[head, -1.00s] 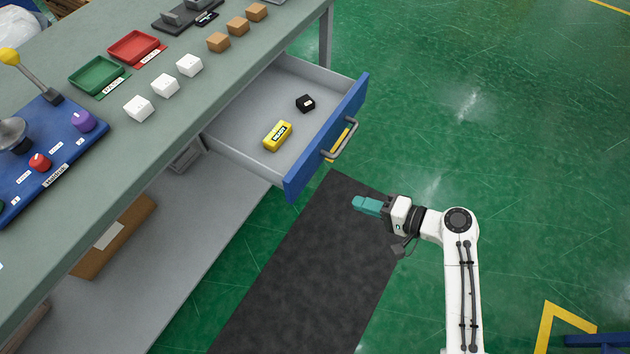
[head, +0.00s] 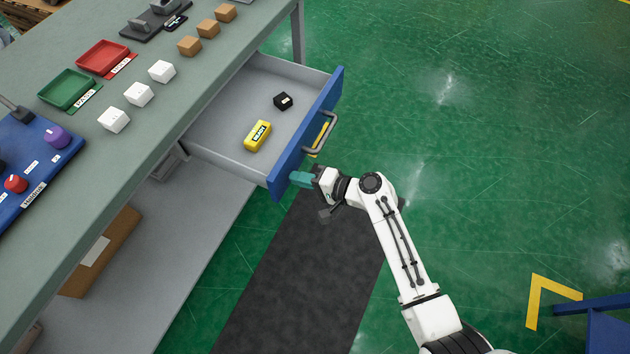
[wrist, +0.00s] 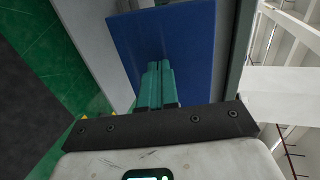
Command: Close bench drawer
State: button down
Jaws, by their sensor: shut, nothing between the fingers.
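The bench drawer (head: 232,126) stands pulled out from the grey bench, with a blue front (head: 322,104) and a grey bar handle (head: 322,132). A yellow box (head: 258,136) and a small black box (head: 283,101) lie inside it. My gripper (head: 295,178) is shut and empty, its teal fingertips at the near end of the blue front, beside the handle. In the wrist view the shut fingers (wrist: 155,85) point at the blue front (wrist: 185,50). I cannot tell whether they touch it.
The bench top (head: 150,65) carries white blocks (head: 139,94), brown blocks, a red tray (head: 103,57), a green tray (head: 68,89) and a blue control panel (head: 35,165). A dark mat (head: 300,270) lies on the green floor. Open floor is to the right.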

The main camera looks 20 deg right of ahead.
jog(key=shift+w+a, duration=0.2)
jog(key=shift+a, duration=0.05)
jog(key=b, duration=1.3)
send_near(211, 149)
jog(key=w+a, duration=0.2)
jog(key=w+a+r, duration=0.1)
jog(key=w+a, duration=0.1)
jog(key=w+a+r, duration=0.1)
jog(key=w+a, duration=0.1)
jog(key=shift+a, duration=0.1)
jog(key=shift+w+a, duration=0.2)
jog(key=shift+w, duration=0.05)
jog(key=shift+w+a+r, duration=0.1)
jog(key=shift+w+r, duration=0.05)
jog(key=shift+r, duration=0.15)
jog(key=shift+r, duration=0.15)
